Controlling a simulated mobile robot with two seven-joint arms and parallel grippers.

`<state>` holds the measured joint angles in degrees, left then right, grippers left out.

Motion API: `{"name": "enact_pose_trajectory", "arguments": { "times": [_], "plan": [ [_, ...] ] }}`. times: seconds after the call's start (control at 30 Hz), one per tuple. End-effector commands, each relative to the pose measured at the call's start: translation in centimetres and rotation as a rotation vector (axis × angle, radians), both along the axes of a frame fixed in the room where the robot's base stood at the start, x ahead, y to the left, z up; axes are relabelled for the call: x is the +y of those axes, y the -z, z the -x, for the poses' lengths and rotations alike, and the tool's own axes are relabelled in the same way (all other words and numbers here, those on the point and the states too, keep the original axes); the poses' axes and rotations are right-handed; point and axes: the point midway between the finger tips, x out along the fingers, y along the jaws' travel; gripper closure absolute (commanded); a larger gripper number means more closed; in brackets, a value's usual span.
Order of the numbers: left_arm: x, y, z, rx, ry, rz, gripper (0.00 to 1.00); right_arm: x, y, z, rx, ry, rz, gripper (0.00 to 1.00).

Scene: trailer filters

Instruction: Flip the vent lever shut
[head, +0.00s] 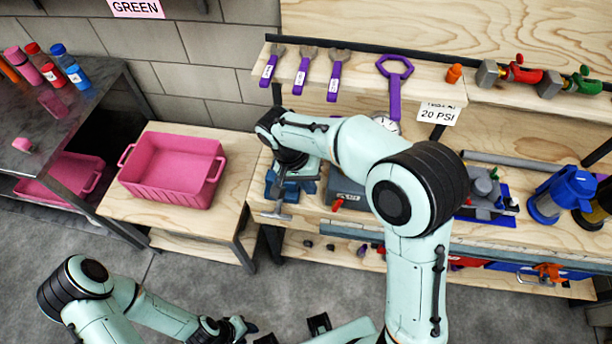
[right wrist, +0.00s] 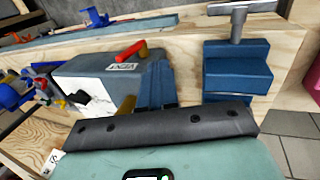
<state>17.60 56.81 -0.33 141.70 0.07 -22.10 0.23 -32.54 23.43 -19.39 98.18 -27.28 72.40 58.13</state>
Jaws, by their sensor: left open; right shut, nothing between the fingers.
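The vent lever is a short red handle on a brass stub (head: 337,204), at the front of a grey box on the wooden bench. In the right wrist view the red lever (right wrist: 131,51) lies across above a white VENT label (right wrist: 122,67). The grey box (right wrist: 85,72) is left of centre there. My right gripper (right wrist: 157,72) is shut and empty beside the box, apart from the lever; in the head view my wrist mostly hides it. My left gripper (head: 290,332) is open and empty low in the head view, away from the bench.
A blue vise (right wrist: 237,75) with a T-handle stands close beside my right gripper. A pink bin (head: 172,170) sits on a low table to the left. Purple wrenches (head: 303,75) hang behind the bench. A blue canister (head: 560,195) stands at the right. Floor between is clear.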

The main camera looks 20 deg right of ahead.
Motion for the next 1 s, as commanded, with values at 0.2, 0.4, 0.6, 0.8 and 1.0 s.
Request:
{"name": "enact_pose_trajectory", "arguments": {
  "times": [0.2, 0.4, 0.6, 0.8, 1.0],
  "plan": [
    [0.0, 0.5, 0.3, 0.003, 0.0, 0.0, 0.57, -1.7, 3.7, 1.0, 0.001, 0.003, -0.001, 1.0],
    [0.0, 0.4, 0.2, 0.002, 0.0, 0.0, 0.57, -3.7, 4.0, 2.3, 0.0, 0.001, -0.001, 1.0],
    [0.0, 0.4, 0.2, 0.002, 0.0, 0.0, 0.57, -4.3, 4.1, 2.6, -0.001, 0.0, 0.0, 1.0],
    [0.0, 0.4, 0.2, 0.002, 0.0, 0.0, 0.57, -4.3, 4.1, 2.6, -0.001, 0.0, -0.001, 1.0],
    [0.0, 0.4, 0.2, 0.002, 0.0, 0.0, 0.57, -4.3, 4.1, 2.4, -0.005, 0.001, -0.008, 1.0]
  ]
}}
